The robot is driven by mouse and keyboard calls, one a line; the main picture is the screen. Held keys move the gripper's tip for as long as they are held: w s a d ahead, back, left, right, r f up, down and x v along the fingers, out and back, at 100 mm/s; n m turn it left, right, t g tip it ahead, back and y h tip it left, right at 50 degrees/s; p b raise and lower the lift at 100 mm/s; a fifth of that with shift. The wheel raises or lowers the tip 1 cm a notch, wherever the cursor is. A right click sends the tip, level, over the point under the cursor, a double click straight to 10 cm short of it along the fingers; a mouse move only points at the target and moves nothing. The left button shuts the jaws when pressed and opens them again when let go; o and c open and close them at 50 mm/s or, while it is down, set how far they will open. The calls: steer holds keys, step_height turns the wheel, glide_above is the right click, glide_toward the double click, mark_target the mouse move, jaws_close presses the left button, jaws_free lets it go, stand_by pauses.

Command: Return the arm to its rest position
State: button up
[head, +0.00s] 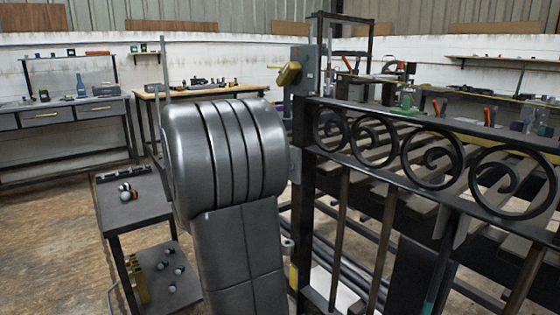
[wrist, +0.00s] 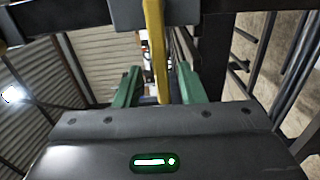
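My gripper (wrist: 158,70) shows in the wrist view as two green fingers standing well apart. A yellow bar (wrist: 157,45) runs down the picture between them, with a visible gap to each finger; I cannot tell how deep it sits. In the head view my large grey arm link stands upright in the middle and the gripper itself does not show. The dark scroll gate (head: 420,110) stands to the right of my arm. A yellow latch handle (head: 288,75) sits on a grey box at the top of its post.
A small dark cart (head: 140,208) with round knobs stands close at left of my arm. Workbenches (head: 60,113) line the back wall. A rack of beams (head: 400,155) lies behind the gate. Wooden floor (head: 45,230) is free at left.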

steer(key=shift+a, duration=0.1)
steer(key=p+v, duration=0.3)
steer(key=v, duration=1.1)
steer(key=w+d+f+n, duration=0.1)
steer(key=w+d+n, duration=0.1)
steer(key=w+d, duration=0.6)
steer(key=shift+d, duration=1.75)
steer(key=shift+f, duration=0.15)
